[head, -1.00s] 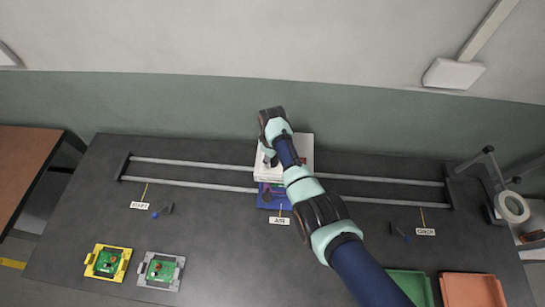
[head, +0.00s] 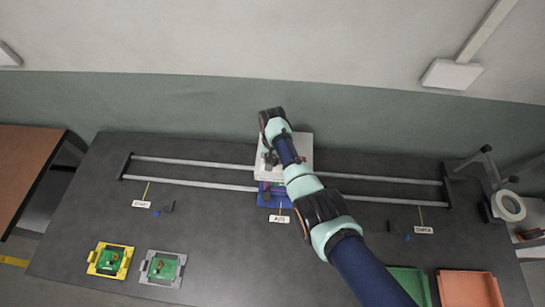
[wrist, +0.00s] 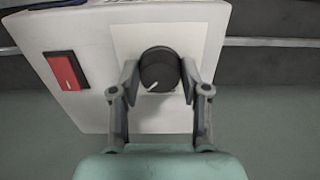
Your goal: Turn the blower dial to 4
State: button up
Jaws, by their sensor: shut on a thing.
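The blower dial (wrist: 158,70) is a round black knob with a white pointer line, set on a pale square plate on the white blower box (wrist: 95,40). In the wrist view its pointer slants toward the lower left. I cannot read any numbers around it. My gripper (wrist: 158,80) is shut on the dial, one finger on each side. In the head view the white box (head: 303,147) stands at the back middle of the table, and my arm hides the dial and most of my gripper.
A red rocker switch (wrist: 66,71) is beside the dial. Two rails run across the table by the box, with a blue carrier (head: 268,201) in front. Yellow (head: 109,260) and grey (head: 162,268) board fixtures sit front left; green (head: 411,285) and orange (head: 470,289) trays sit front right.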

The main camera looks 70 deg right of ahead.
aim_at(273, 158)
jog(key=shift+m, duration=2.3)
jog(key=o, duration=1.2)
jog(key=shift+c, duration=0.2)
notch_tip(273, 158, up, 12)
